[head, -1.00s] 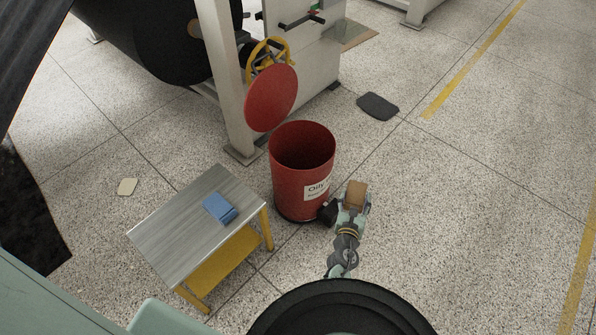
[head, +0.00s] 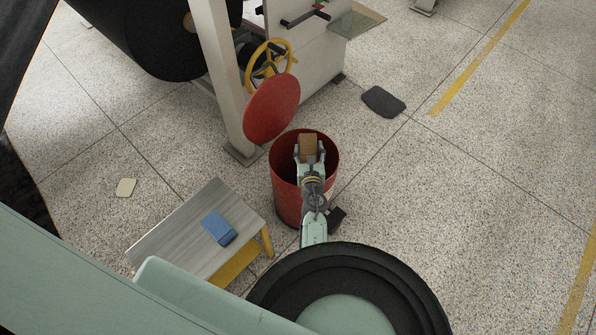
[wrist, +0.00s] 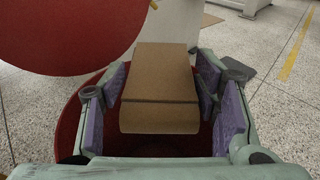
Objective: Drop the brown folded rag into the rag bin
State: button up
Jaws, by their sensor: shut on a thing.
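The brown folded rag (head: 308,146) is held in my gripper (head: 309,154) above the open mouth of the red rag bin (head: 287,203). In the wrist view the brown rag (wrist: 158,88) sits between the two purple-padded fingers of my gripper (wrist: 160,108), with the bin's dark inside below it. The bin's round red lid (head: 272,108) stands raised at the back of the rim; it also shows in the wrist view (wrist: 75,32). My arm hides part of the bin's front and its label.
A metal-topped table with yellow legs (head: 175,228) stands left of the bin, with a blue folded cloth (head: 218,228) on it. A machine with a yellow handwheel (head: 268,62) is behind. A beige piece (head: 125,187) and a dark mat (head: 383,101) lie on the floor. The right floor is clear.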

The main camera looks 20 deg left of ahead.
jog(key=shift+w+f, duration=0.1)
jog(key=shift+f, duration=0.1)
notch_tip(320, 180, down, 5)
jog(key=b, duration=0.5)
jog(key=shift+f, duration=0.2)
jog(key=o, duration=1.2)
jog(key=v, duration=0.7)
jog(key=shift+s+d+r, duration=0.1)
jog(key=shift+s, duration=0.25)
